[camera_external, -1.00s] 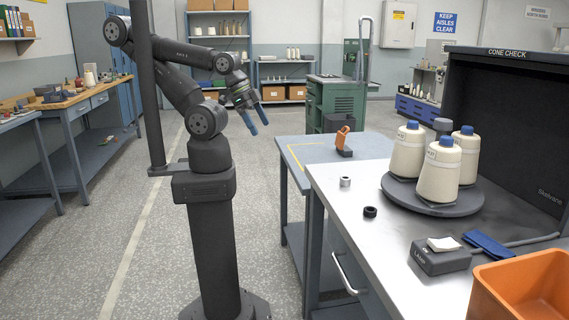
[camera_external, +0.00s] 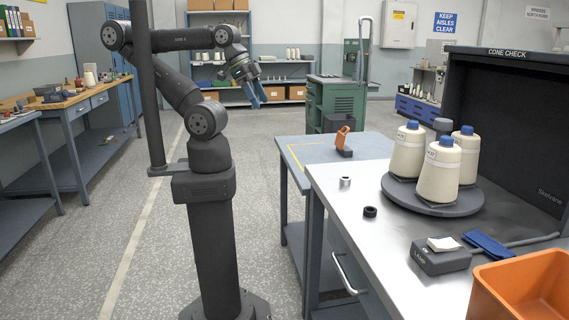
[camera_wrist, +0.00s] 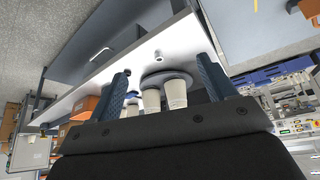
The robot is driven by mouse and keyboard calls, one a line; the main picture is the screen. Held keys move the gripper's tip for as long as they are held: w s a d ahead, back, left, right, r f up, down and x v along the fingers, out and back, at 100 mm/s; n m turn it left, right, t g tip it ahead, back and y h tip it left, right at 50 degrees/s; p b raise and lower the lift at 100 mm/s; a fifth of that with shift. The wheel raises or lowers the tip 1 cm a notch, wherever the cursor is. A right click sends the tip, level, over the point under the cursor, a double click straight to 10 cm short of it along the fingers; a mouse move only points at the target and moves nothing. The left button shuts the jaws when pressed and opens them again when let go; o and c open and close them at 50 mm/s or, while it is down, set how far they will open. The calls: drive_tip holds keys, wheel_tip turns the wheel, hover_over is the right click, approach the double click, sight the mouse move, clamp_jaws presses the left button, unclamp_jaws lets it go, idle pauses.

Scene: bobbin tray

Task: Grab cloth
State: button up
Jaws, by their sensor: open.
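A dark blue folded cloth (camera_external: 489,245) lies flat on the steel bench, between the orange bin and the cone turntable.
Several cream cones with blue caps stand on a round turntable (camera_external: 432,207). An orange bin (camera_external: 522,292) stands at the front right. A black panel (camera_external: 508,130) backs the bench.

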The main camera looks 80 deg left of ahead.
drive_tip(key=w+d+r+n+g, duration=0.1)
drive_tip(key=w+d+r+n, duration=0.3)
drive_tip(key=w+d+r, duration=0.3)
drive_tip(key=w+d+r+n, duration=0.4)
drive_tip(key=w+d+r, duration=0.15)
drive_tip(key=w, duration=0.35)
drive_tip(key=n+g+h, duration=0.2)
drive_tip(key=n+g, duration=0.1)
drive_tip(key=n, duration=1.4)
hover_over(485, 237)
drive_tip(key=s+a, duration=0.1)
drive_tip(key=a, duration=0.1)
drive_tip(key=f, duration=2.9)
drive_tip(key=shift+s+a+f, duration=0.1)
drive_tip(key=shift+s+a, duration=0.05)
drive_tip(key=shift+s, duration=0.05)
drive_tip(key=shift+w+x, duration=0.2)
drive_tip(key=shift+x, duration=1.25)
drive_tip(key=shift+w+x, duration=0.15)
drive_tip(key=shift+x, duration=1.3)
drive_tip(key=shift+c, duration=0.5)
drive_tip(key=c, duration=1)
